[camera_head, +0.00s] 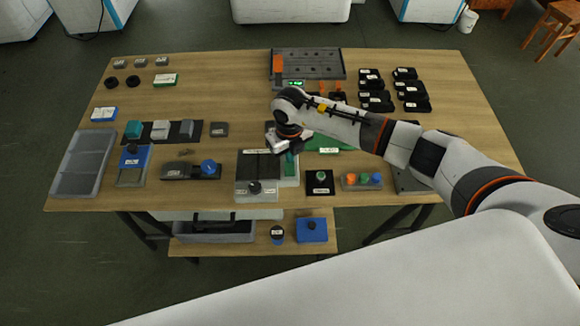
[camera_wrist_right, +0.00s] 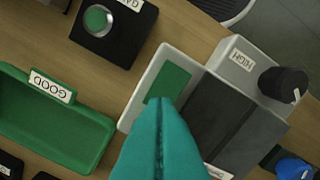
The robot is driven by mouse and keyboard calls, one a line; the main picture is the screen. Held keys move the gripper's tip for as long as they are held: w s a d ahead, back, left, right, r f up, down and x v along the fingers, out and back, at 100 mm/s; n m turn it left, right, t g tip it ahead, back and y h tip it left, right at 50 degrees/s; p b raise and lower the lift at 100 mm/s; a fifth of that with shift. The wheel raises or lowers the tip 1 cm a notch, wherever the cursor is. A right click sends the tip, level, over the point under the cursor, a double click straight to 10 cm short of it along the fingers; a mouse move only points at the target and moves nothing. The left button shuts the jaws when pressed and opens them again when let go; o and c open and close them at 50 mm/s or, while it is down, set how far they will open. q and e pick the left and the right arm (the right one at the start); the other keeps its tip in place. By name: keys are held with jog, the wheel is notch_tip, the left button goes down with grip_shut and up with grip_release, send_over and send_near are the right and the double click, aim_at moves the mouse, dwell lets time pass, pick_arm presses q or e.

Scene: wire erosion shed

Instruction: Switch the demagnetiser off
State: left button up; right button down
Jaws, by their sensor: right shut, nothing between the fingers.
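The demagnetiser seems to be the grey unit (camera_head: 257,194) with dark top plates and a black knob (camera_head: 254,187), near the table's front middle. In the right wrist view the knob (camera_wrist_right: 284,84) stands beside a label reading HIGH. A pale plate (camera_wrist_right: 143,92) with a flat green rectangular pad (camera_wrist_right: 170,79) lies along the unit's side. My right gripper (camera_wrist_right: 160,102) is shut and empty; its teal fingertips are at the pad's near edge. Whether they touch it I cannot tell. In the head view my right wrist partly hides this spot. My left gripper is not in view.
A green tray labelled GOOD (camera_wrist_right: 52,118) and a black box with a green round button (camera_wrist_right: 118,29) are close by. A blue knob (camera_head: 208,167) is on the dark unit to the left. Black parts (camera_head: 405,88) stand at the back right.

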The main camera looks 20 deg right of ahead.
jog(key=shift+f+b, duration=0.65)
jog(key=shift+f, duration=0.15)
jog(key=shift+r, duration=0.15)
jog(key=shift+r+p, duration=2.6)
jog(key=shift+r, duration=0.85)
